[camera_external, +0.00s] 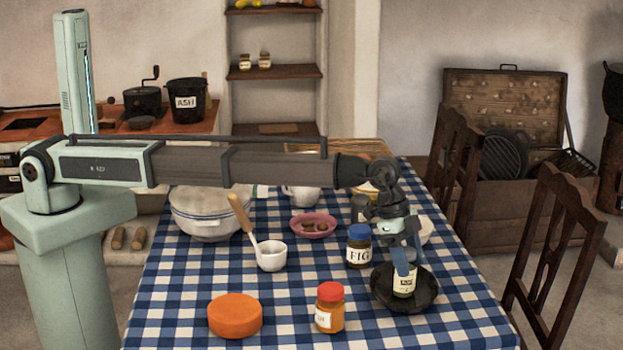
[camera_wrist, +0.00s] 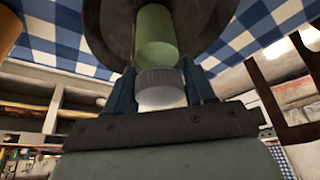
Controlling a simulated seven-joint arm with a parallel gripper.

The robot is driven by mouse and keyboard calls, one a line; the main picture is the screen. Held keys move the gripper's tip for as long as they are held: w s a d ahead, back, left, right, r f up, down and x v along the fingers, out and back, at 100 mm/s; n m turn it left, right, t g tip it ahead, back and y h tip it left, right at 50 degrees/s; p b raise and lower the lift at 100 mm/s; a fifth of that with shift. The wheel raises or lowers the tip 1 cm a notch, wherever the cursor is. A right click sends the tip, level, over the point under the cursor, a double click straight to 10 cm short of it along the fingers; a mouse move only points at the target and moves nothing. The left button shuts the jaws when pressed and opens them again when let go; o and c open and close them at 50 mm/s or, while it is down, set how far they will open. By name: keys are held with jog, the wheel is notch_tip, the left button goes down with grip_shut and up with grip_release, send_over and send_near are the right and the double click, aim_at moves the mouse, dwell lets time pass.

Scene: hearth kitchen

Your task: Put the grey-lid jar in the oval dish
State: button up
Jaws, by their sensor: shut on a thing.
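The grey-lid jar has a pale green body and a white label (camera_external: 404,286). In the wrist view its ribbed grey lid (camera_wrist: 160,84) sits between my fingers. My gripper (camera_external: 404,264) points down and is shut on the jar near its lid. The dark, shallow dish, seemingly the oval dish (camera_external: 427,297), stands at the right of the table. The jar's lower part is within the dish's outline, upright or nearly so. I cannot tell if its base touches the dish floor. The dish also fills the upper wrist view (camera_wrist: 106,30) behind the jar.
A blue-lid FIG jar (camera_external: 359,247) stands close to the dish's left. A red-lid jar (camera_external: 330,309) and an orange round block (camera_external: 235,316) are nearer the front.

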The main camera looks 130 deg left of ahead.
jog(key=shift+f, duration=0.1)
jog(key=o, duration=1.2)
jog(key=v, duration=1.2)
